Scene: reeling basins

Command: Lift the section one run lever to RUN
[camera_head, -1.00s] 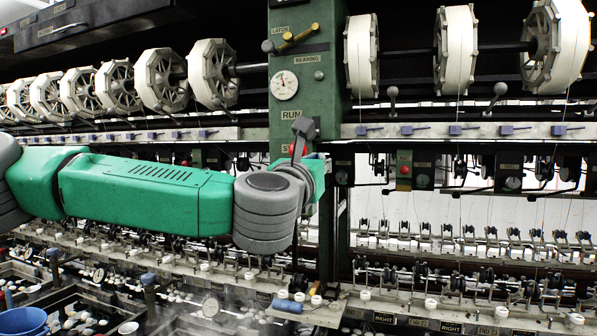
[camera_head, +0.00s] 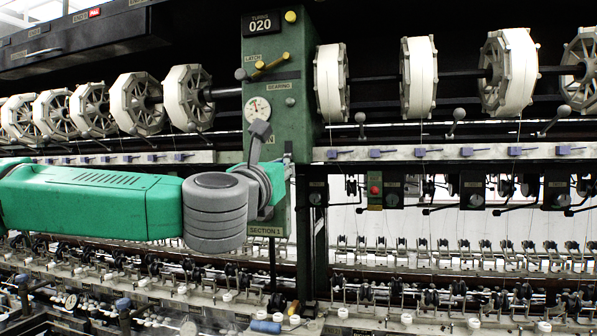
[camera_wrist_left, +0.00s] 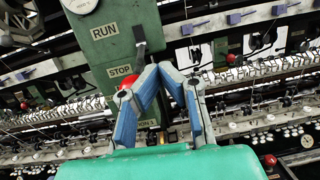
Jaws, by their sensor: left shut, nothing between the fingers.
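The green section one post (camera_head: 286,90) has the RUN (camera_wrist_left: 104,31) and STOP (camera_wrist_left: 120,70) labels in the left wrist view. A round red knob (camera_wrist_left: 127,84), apparently the run lever's, sits by STOP, partly behind my left finger; I cannot tell whether they touch. A dark upright bar (camera_wrist_left: 140,42) stands right of RUN; whether it belongs to the lever is unclear. My left gripper (camera_wrist_left: 159,70) is shut and empty beside the knob. In the head view the left gripper (camera_head: 259,134) points up in front of the post, and the knob is hidden there. My right gripper is out of view.
White reels (camera_head: 508,72) line the top on both sides of the post. A rail with purple clips (camera_head: 425,152) runs below them. A gauge (camera_head: 257,110) sits above my gripper. A blue cylinder (camera_head: 265,326) lies on the lower ledge.

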